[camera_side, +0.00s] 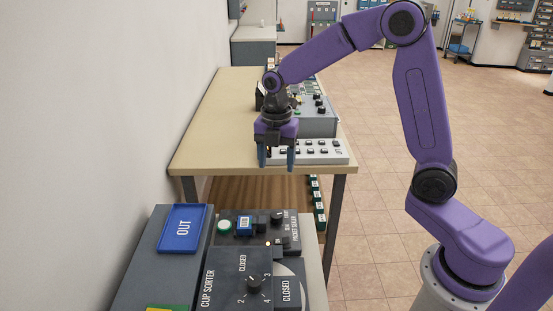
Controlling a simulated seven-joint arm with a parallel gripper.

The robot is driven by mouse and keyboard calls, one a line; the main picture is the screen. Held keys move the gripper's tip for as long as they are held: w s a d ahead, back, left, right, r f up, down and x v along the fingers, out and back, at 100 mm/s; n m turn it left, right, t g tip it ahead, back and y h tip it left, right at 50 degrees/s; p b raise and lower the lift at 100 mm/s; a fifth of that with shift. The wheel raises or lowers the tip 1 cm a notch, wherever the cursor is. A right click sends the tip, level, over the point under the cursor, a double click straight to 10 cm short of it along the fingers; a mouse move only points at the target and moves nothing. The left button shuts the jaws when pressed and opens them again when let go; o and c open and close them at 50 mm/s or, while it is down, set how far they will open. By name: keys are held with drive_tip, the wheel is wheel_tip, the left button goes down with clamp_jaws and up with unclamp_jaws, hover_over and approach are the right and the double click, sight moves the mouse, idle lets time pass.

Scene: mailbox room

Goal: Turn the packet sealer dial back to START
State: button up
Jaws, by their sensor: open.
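The packet sealer (262,238) is a dark grey panel in the lower part of the side view, with its name printed sideways at its right end. A small black dial (277,216) sits near its upper right edge. The small marks around the dial are too fine to read, so I cannot tell its setting. My gripper (276,160) points down with its two blue-grey fingers apart and nothing seen between them. In the picture it is above the sealer, in front of the tan table's near edge or over it; its exact depth is unclear.
A blue OUT tray (182,228) lies left. A tan table (225,120) holds a switch panel (322,151). The wall closes the left.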

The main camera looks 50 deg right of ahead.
idle(0.3)
drive_tip(key=m, duration=1.8)
approach(277, 214)
wheel_tip(277, 214, down, 9)
drive_tip(key=shift+r, duration=0.2)
drive_tip(key=c, duration=1)
